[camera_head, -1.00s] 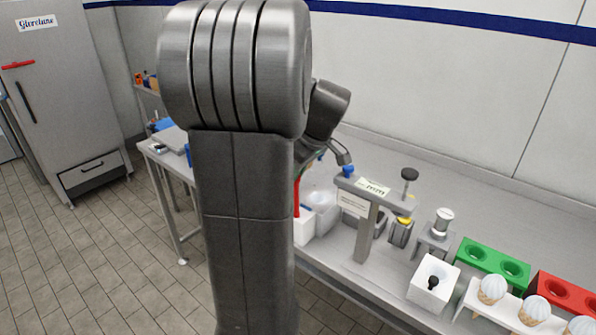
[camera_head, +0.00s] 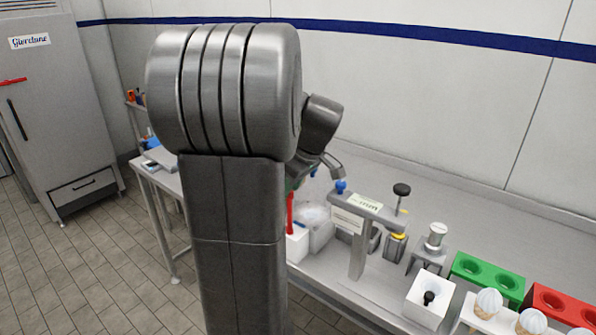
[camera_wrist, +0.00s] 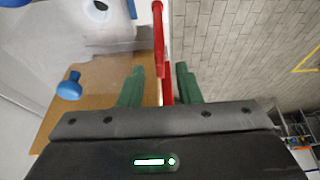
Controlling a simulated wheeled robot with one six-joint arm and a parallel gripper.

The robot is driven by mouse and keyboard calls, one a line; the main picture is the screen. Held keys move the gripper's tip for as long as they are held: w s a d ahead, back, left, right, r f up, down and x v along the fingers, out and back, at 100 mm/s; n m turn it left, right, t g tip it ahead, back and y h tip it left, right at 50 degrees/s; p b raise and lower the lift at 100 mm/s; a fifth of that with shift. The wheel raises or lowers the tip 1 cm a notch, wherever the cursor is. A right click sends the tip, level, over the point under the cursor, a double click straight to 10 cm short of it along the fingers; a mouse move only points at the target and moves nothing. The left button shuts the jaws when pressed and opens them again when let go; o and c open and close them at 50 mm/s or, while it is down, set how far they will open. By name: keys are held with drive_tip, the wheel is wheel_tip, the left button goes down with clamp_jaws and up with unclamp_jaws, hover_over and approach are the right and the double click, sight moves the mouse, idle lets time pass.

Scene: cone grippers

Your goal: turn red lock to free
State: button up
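In the wrist view the red bar (camera_wrist: 158,38) runs down from the top edge between my gripper's green fingers. My gripper (camera_wrist: 160,84) is open, with a gap on each side of the bar; I cannot tell how deep the bar sits between the fingers. In the head view my arm hides most of the gripper and part of the bar's surroundings.
A stand with a blue knob (camera_head: 341,187) and a label is close right of the gripper. Further right are a white box (camera_head: 423,310), a green cone holder (camera_head: 487,268) and a red one (camera_head: 568,305). Tiled floor (camera_wrist: 225,60) is clear right of the fingers in the wrist view.

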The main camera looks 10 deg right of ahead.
drive_tip(key=v, duration=1.3)
drive_tip(key=shift+f, duration=0.1)
drive_tip(key=x, duration=1.3)
drive_tip(key=shift+a+f, duration=0.1)
drive_tip(key=shift+f, duration=0.15)
